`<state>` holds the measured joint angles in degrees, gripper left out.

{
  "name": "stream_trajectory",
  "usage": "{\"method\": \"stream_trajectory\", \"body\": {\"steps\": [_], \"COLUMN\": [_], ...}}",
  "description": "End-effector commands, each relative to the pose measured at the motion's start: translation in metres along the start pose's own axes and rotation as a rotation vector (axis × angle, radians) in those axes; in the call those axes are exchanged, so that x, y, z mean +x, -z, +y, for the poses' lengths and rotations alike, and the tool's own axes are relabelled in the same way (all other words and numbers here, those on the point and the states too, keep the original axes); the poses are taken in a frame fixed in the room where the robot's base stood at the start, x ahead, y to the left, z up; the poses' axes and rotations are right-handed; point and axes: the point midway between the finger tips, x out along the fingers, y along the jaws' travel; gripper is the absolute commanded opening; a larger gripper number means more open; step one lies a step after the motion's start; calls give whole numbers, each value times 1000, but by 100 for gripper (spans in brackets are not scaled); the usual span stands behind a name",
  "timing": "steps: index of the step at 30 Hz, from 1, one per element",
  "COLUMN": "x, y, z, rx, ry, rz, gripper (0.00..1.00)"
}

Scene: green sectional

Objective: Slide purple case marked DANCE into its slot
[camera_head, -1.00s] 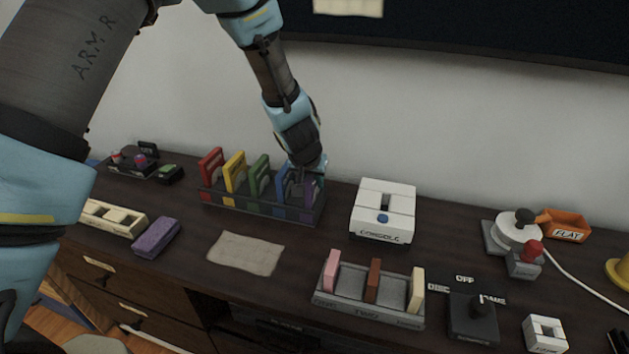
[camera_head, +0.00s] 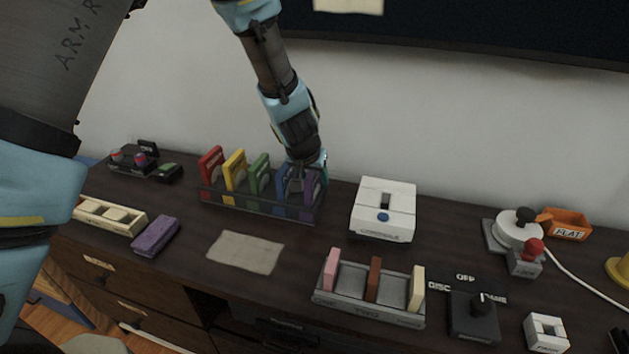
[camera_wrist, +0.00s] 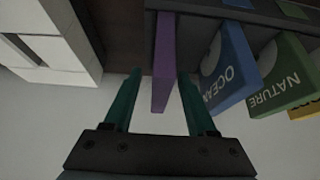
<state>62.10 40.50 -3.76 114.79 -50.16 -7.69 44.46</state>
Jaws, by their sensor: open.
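The purple case (camera_head: 312,192) stands upright at the right end of the dark see-through rack (camera_head: 225,203), beside the blue case (camera_head: 281,190). Its marking cannot be read. My gripper (camera_head: 305,183) is at the top of the purple case, open, partly hiding it. In the wrist view the purple case (camera_wrist: 162,62) shows edge-on between the two spread teal fingers of my gripper (camera_wrist: 157,92), with gaps on both sides. The blue case marked OCEAN (camera_wrist: 229,68) is close by the finger on the right. The foot of the purple case is hard to make out.
Red (camera_head: 211,165), yellow (camera_head: 235,171) and green (camera_head: 259,174) cases stand in the rack. A white console (camera_head: 384,208) stands to its right. A paper sheet (camera_head: 245,252) and a flat purple block (camera_head: 156,236) lie in front. A grey holder (camera_head: 345,297) sits front right.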

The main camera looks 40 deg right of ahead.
Motion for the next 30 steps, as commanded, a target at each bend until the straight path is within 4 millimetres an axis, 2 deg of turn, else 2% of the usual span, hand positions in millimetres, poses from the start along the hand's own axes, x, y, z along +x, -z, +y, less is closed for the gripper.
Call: {"method": "stream_trajectory", "body": {"steps": [1, 6, 12, 18, 30], "x": [-12, -48, -76, -85, -85], "y": [2, 2, 1, 0, 0], "z": [1, 1, 0, 0, 0], "rx": [2, 3, 2, 0, 0], "ry": [0, -1, 0, 0, 0], "rz": [4, 3, 1, 1, 1], "gripper": [57, 57, 57, 57, 57]}}
